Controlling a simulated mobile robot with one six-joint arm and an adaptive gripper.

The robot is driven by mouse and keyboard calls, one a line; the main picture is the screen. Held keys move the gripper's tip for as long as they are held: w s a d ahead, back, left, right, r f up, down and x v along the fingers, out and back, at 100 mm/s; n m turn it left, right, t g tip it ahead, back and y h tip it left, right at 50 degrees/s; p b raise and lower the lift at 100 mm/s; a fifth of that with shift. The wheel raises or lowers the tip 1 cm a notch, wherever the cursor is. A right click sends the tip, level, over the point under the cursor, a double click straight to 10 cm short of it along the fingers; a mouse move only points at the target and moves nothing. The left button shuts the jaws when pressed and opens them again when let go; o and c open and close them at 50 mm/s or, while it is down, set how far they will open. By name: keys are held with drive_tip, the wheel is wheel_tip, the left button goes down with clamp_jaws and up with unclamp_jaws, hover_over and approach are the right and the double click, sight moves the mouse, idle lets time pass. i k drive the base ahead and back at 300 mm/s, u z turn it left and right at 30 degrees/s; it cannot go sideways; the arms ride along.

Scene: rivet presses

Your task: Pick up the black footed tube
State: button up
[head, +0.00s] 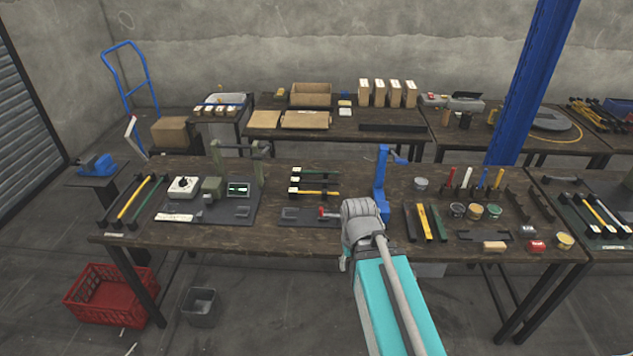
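Several slim tubes in black, yellow and green lie on the near workbench (330,236). In the middle group, a black tube (316,181) lies crosswise between a green one (318,171) and a yellow one (318,192). Feet are too small to make out, so I cannot tell which is the footed tube. My arm reaches over the bench's front edge; its gripper fingers are hidden.
A blue press (381,184) stands just behind my wrist. A green press (252,165) and white box (183,187) stand left. Cups and coloured-handled tools crowd the right. A red crate (108,296) and grey bin (200,306) stand on the floor.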

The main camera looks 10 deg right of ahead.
sight(295, 182)
drive_tip(key=z, duration=0.45)
drive_tip(key=i, duration=1.15)
drive_tip(key=u, duration=0.15)
